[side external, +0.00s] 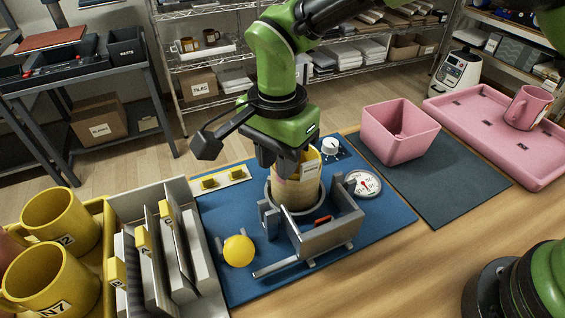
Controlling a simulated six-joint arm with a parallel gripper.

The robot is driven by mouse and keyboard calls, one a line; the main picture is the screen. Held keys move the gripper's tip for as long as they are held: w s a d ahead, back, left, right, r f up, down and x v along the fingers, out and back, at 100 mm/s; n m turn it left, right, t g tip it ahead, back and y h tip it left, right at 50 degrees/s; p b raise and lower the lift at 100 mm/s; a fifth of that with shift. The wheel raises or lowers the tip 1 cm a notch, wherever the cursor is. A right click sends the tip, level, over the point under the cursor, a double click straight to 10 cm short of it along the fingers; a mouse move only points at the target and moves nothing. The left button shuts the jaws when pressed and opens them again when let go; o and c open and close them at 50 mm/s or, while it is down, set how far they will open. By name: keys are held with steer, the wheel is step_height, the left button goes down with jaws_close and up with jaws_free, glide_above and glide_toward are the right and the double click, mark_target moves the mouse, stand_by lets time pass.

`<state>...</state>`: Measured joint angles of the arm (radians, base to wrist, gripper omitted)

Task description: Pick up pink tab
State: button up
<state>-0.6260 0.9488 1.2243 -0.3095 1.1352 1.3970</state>
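My gripper (283,160) points down over the press, at the top of the tan wrapped cylinder (298,192) in it. Its dark fingers are partly hidden by the hand and the cylinder, so I cannot tell whether they are open or shut or touch anything. I cannot clearly make out a pink tab; a faint pinkish patch shows on the cylinder's upper left, just below the fingers. The grey press (328,238) stands on a blue mat (225,215), with a yellow ball knob (239,251) at its front left.
A dial gauge (363,183) and white knob (331,147) are right of the press. A pink bin (400,143) stands on a dark mat (465,190). A pink tray (455,105) holds a pink mug (527,107). Yellow mugs (62,222) and dividers with yellow tabs (142,240) are left.

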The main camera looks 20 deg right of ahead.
steer(key=shift+f, duration=0.25)
jaws_close()
step_height(320, 180, up, 10)
stand_by(0.5)
